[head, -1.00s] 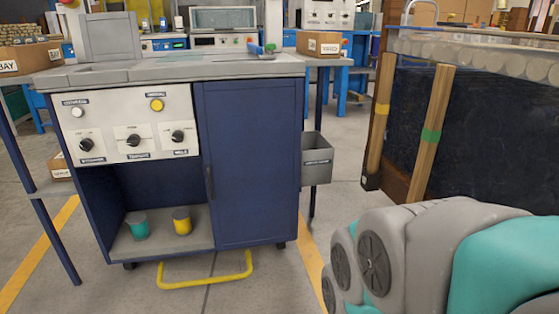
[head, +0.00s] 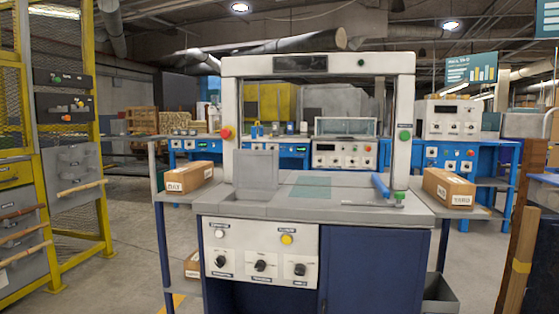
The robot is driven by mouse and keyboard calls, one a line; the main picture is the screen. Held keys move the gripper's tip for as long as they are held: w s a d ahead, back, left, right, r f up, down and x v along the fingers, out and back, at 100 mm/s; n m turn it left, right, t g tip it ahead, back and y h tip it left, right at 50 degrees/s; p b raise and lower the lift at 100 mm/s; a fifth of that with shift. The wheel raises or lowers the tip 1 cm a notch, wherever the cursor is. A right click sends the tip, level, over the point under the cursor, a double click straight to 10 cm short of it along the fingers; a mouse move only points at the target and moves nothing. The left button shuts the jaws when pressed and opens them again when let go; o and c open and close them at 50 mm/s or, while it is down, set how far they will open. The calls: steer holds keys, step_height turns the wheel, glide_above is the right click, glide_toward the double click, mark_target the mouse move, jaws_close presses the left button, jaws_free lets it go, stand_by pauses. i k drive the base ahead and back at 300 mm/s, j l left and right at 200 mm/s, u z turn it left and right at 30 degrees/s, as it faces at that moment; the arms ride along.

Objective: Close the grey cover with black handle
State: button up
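A grey flat panel (head: 257,175), which looks like the cover, stands raised on the left part of the grey worktop (head: 375,212) of a blue bench. No black handle can be made out on its visible face. A teal patch (head: 311,187) lies on the worktop to its right. My gripper is not in view.
A white frame (head: 403,120) with a red and a green button arches over the worktop. A blue-handled tool (head: 381,186) lies at right. Cardboard boxes (head: 188,177) (head: 449,188) flank the bench. A yellow rack (head: 98,190) stands left; wooden posts (head: 522,235) stand right.

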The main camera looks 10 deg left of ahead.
mark_target(253, 169)
steer(key=i+j+u, duration=0.2)
steer(key=j+u, duration=0.25)
steer(key=i+j+u, duration=0.2)
steer(key=u, duration=0.2)
steer(key=i+j+u, duration=0.3)
steer(key=u, duration=0.15)
steer(key=i+j+u, duration=0.2)
steer(key=u, duration=0.25)
steer(key=i+j+u, duration=0.2)
steer(key=i+u, duration=0.15)
steer(key=i, duration=0.45)
steer(key=i+u, duration=0.3)
steer(key=i, duration=0.55)
steer(key=i+z, duration=0.35)
steer(key=i+j+z, duration=0.1)
steer(key=i+z, duration=0.25)
steer(key=i+j+z, duration=0.3)
steer(key=i+z, duration=0.2)
steer(key=z, duration=0.25)
steer(key=i+z, duration=0.15)
steer(key=z, duration=0.35)
steer(key=i+z, duration=0.2)
steer(key=z, duration=0.25)
steer(key=i+j+z, duration=0.15)
steer(key=z, duration=0.3)
steer(key=i+j+z, duration=0.1)
steer(key=j+z, duration=0.15)
steer(key=z, duration=0.25)
